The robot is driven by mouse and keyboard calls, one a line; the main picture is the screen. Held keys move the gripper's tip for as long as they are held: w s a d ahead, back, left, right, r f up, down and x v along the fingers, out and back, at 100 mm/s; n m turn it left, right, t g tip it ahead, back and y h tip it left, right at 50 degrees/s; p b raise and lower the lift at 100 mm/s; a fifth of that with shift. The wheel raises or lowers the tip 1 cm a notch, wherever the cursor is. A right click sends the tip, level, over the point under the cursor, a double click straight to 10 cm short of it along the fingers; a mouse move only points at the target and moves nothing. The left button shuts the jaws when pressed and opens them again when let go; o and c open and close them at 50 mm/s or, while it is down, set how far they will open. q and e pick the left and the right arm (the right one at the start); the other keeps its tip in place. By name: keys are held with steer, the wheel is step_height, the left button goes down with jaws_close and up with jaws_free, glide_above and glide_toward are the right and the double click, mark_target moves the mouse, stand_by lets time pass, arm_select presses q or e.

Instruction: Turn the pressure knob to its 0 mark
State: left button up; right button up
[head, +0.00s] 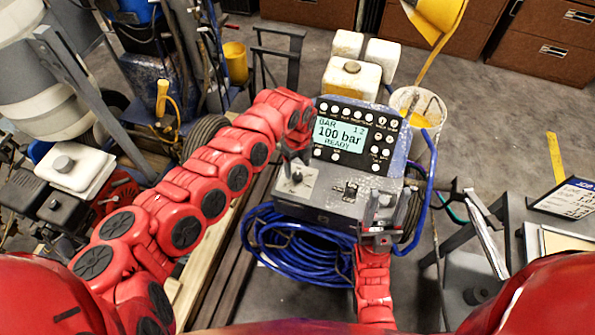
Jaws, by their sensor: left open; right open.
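The line striper's control box (325,208) stands in the middle of the head view. Its display (341,136) reads "100 bar" and "READY". A small dark knob (297,178) sits on a light plate at the left of the box's top; it looks like the pressure knob, but its marks are too small to read. My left gripper (291,158) is open just above this knob, partly hidden by my red arm; I cannot tell whether it touches. My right gripper (386,202) is open and empty at the box's right front, pointing up.
A small dark switch (349,190) sits between the grippers. A coiled blue hose (290,248) hangs below the box. A bucket (418,108) and pale canisters (350,80) stand behind it. Open floor shows at upper right.

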mark_target(297, 175)
arm_select(q)
steer(key=shift+f, duration=2.15)
steer(key=shift+c, duration=0.4)
jaws_close()
